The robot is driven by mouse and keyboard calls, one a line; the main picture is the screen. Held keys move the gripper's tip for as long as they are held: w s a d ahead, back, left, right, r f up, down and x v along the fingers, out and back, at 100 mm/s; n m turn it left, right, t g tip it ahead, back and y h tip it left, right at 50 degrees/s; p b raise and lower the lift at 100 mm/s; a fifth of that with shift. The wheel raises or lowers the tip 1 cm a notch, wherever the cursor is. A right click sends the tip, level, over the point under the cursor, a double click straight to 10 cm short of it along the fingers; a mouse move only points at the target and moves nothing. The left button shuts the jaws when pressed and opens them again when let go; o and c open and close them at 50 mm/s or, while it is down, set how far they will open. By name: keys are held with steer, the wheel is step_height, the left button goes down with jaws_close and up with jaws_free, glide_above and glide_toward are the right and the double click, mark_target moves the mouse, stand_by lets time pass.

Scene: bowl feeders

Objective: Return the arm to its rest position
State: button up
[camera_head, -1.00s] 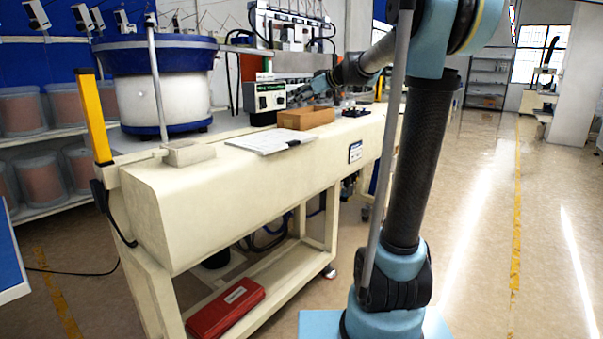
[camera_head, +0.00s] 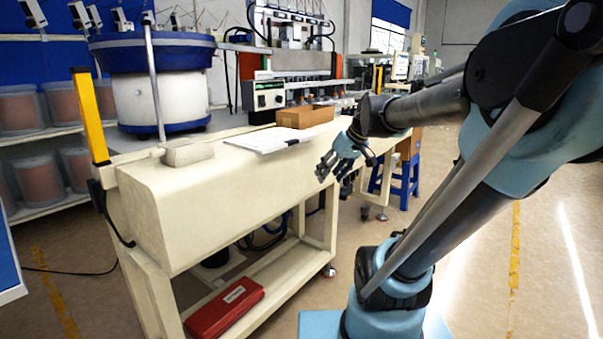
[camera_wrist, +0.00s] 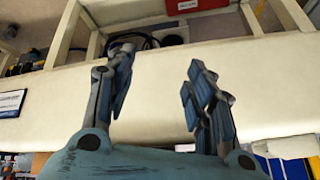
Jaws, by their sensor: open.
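My gripper (camera_head: 325,170) is open and empty in the head view. It hangs in front of the cream workbench (camera_head: 200,195), near its right end. My arm reaches in from the right, bent at the elbow. In the wrist view my gripper (camera_wrist: 155,90) shows its two fingers spread apart with nothing between them. The cream bench side (camera_wrist: 150,75) lies beyond the fingers in that view. I cannot tell how far the fingertips are from it.
A brown box (camera_head: 305,116) and a white sheet (camera_head: 268,139) lie on the bench top. A red toolbox (camera_head: 225,308) sits on the lower shelf. A blue and white bowl feeder (camera_head: 150,85) stands behind at left. A blue stool (camera_head: 398,180) stands beyond my arm. Floor at right is clear.

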steer(key=s+d+f+m+g+h, duration=0.1)
steer(key=s+d+f+m+h, duration=0.1)
steer(key=s+d+f, duration=0.3)
steer(key=s+d+f+m+g+h, duration=0.1)
steer(key=s+d+f+m+h, duration=0.1)
steer(key=s+f, duration=0.9)
steer(key=s+d+m, duration=0.1)
steer(key=d, duration=0.1)
steer(key=shift+d+h, duration=0.3)
steer(key=shift+d, duration=0.1)
steer(key=shift+w+f, duration=0.2)
steer(key=shift+w, duration=0.25)
